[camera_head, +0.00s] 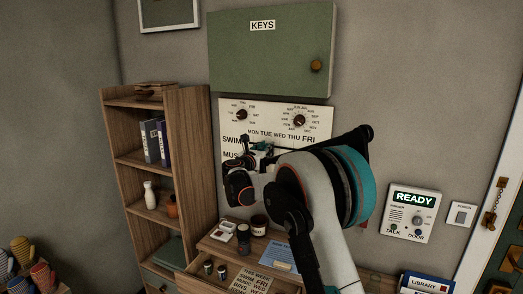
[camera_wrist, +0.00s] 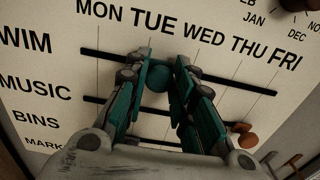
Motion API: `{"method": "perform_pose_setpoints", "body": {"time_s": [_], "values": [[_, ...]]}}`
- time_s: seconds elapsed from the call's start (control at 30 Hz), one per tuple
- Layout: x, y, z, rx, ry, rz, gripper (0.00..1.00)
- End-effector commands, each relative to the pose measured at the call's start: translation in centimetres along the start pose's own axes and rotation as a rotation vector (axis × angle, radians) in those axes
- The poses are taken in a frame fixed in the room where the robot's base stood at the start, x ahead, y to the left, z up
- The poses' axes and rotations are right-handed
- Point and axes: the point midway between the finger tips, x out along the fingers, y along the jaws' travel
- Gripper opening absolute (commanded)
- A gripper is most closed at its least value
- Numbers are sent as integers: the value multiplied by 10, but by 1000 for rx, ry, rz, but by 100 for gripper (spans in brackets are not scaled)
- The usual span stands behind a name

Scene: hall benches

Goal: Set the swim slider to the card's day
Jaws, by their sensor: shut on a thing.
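The white board (camera_head: 285,118) on the wall has day columns MON to FRI and rows SWIM, MUSIC, BINS and a partly hidden MARK row. In the wrist view the swim slot (camera_wrist: 250,87) is the top dark slot. My gripper (camera_wrist: 165,78) is shut on the teal round swim knob (camera_wrist: 158,79), which appears near the TUE line. In the head view my gripper (camera_head: 262,146) is in front of the board, and my arm hides much of its lower part.
Two dials (camera_head: 299,120) are above the slots. A green KEYS cabinet (camera_head: 270,60) hangs above. Jars (camera_head: 244,240) and a blue sheet (camera_head: 281,255) lie on the shelf below. A bookcase (camera_head: 190,130) stands left.

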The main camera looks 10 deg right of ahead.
Motion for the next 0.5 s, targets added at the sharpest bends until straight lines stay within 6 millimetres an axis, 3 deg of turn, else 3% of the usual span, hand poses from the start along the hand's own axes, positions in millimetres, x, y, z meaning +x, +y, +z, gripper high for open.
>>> {"method": "perform_pose_setpoints", "body": {"time_s": [0.3, 0.5], "values": [[0, -82, -1, 1, 1, -4, 0], [0, -126, -1, 1, 1, -3, 0]]}}
